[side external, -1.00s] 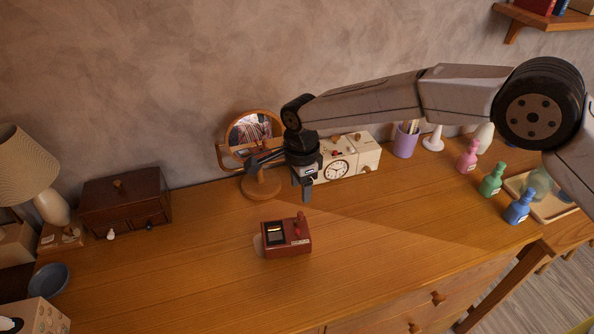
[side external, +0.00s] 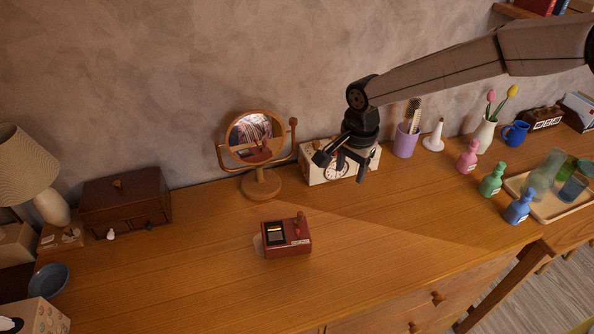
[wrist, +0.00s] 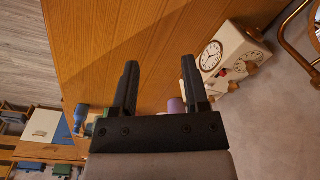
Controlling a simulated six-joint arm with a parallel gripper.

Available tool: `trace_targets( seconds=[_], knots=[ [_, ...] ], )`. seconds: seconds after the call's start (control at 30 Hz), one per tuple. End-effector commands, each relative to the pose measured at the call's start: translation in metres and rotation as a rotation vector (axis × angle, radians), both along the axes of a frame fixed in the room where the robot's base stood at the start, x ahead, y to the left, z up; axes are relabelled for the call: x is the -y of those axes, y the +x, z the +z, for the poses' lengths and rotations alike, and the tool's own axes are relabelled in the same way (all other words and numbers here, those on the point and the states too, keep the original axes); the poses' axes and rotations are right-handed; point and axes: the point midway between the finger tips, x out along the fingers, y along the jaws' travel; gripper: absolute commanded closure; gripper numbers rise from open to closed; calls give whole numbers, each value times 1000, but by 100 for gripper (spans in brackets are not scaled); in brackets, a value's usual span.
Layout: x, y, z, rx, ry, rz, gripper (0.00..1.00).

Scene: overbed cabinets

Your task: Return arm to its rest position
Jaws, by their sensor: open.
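My gripper (side external: 341,166) hangs in the air over the back of the wooden dresser top (side external: 200,270), in front of the cream clock box (side external: 313,176) and partly hiding it in the side view. Its two dark fingers (wrist: 158,90) are spread apart in the wrist view, with nothing between them. My arm reaches in from the upper right. The clock box also shows in the wrist view (wrist: 226,62), to the right of the fingers.
A round mirror (side external: 250,131) on a wooden stand is left of my gripper. A red box (side external: 287,238) sits mid-dresser. A purple cup (side external: 405,143) with brushes, a white vase (side external: 485,133) and pink, green and blue bottles (side external: 518,207) stand right. The front dresser top is clear.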

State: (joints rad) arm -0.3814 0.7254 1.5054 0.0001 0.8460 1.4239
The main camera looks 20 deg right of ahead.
Motion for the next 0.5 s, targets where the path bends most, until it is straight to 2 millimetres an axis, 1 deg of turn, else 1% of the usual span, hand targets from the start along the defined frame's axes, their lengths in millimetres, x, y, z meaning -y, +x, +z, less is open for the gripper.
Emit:
trace_targets(
  seconds=[0.03,0.1,0.27,0.5],
  knots=[
    [14,-5,5,9,-1,40,42],
    [31,-13,9,22,-3,106,42],
    [66,-35,18,52,-16,258,42],
    [115,-78,26,95,-45,485,42]
  ],
)
